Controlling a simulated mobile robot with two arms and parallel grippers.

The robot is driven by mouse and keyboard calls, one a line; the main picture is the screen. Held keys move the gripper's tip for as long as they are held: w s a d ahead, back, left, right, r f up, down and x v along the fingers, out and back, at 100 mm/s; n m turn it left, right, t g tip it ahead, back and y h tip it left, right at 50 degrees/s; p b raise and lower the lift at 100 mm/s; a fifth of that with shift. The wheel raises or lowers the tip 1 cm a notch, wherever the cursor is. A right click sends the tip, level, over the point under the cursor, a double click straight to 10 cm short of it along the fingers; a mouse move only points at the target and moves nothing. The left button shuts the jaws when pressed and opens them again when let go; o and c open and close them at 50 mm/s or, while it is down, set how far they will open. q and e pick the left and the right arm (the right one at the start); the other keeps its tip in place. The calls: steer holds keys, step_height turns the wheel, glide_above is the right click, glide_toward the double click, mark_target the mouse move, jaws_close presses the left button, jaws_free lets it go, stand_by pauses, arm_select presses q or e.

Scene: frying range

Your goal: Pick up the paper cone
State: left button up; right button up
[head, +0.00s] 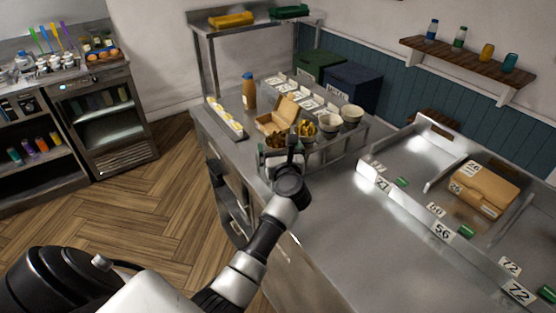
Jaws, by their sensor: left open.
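Two pale, round-mouthed containers that look like paper cones stand in a metal rack at the far end of the steel counter (335,215). One paper cone (330,124) is nearer, and the other paper cone (352,114) is to its right. A container with yellow food (305,129) stands just left of them. My left gripper (284,157) is open at the near left side of the rack, left of and nearer than the cones. The hand and arm hide part of the rack, and whether the fingers touch anything cannot be told. My right gripper is out of view.
An open cardboard box (277,118) and a brown bottle (249,91) stand behind the gripper. A row of labelled white containers (309,95) lies beyond. A metal chute with a brown carton (484,188) is at the right. The counter's front part is clear.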

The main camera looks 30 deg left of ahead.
arm_select(q)
steer(key=shift+s+r, duration=0.1)
steer(key=c, duration=1.5)
